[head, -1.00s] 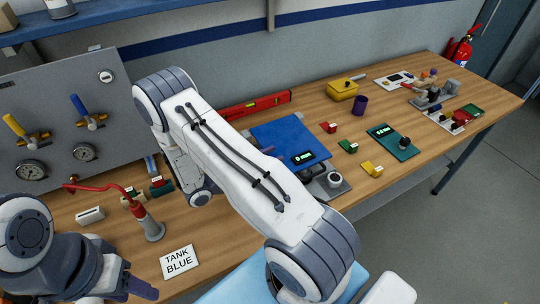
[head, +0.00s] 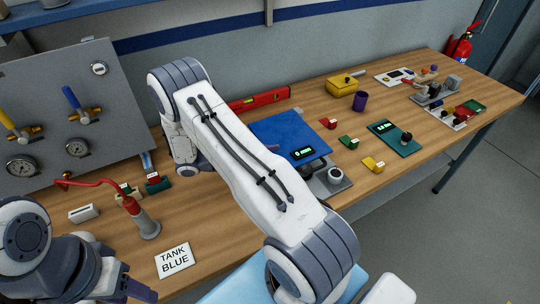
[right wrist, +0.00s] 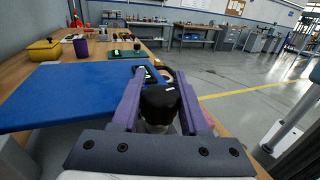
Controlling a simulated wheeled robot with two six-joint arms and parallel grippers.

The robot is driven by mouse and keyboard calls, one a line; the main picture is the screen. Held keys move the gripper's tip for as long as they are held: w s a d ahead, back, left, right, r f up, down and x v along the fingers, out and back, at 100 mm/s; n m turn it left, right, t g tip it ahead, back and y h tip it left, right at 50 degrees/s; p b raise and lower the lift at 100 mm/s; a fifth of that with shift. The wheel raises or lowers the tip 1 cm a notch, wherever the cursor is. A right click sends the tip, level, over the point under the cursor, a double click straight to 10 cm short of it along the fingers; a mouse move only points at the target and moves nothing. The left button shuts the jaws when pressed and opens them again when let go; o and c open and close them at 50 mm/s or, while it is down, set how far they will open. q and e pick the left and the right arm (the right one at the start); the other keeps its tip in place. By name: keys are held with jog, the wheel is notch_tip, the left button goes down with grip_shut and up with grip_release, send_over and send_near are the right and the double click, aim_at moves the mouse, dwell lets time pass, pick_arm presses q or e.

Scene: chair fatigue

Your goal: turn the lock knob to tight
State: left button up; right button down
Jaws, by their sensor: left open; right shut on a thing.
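My right gripper's purple fingers (right wrist: 158,100) are shut on a black knob (right wrist: 160,104) with a white mark, at the edge of the blue plate (right wrist: 70,95) in the right wrist view. A green-lit display stands just beyond the knob. My left gripper (head: 128,286) is open and empty at the lower left, above the bench front. The knob's mark is too small to read as tight or loose.
Small red, green and yellow blocks and a teal device (head: 395,138) lie to the right.

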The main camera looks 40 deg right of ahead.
jog(key=shift+s+a+m+g+y+b, duration=0.1)
jog(key=shift+m+g+y+b, duration=0.2)
jog(key=shift+m+g+y, duration=0.45)
jog(key=shift+s+a+m+g+y+b, duration=0.1)
jog(key=shift+m+g+y+b, duration=0.15)
jog(key=shift+m+g+y, duration=0.5)
jog(key=shift+c, duration=2.1)
grip_release()
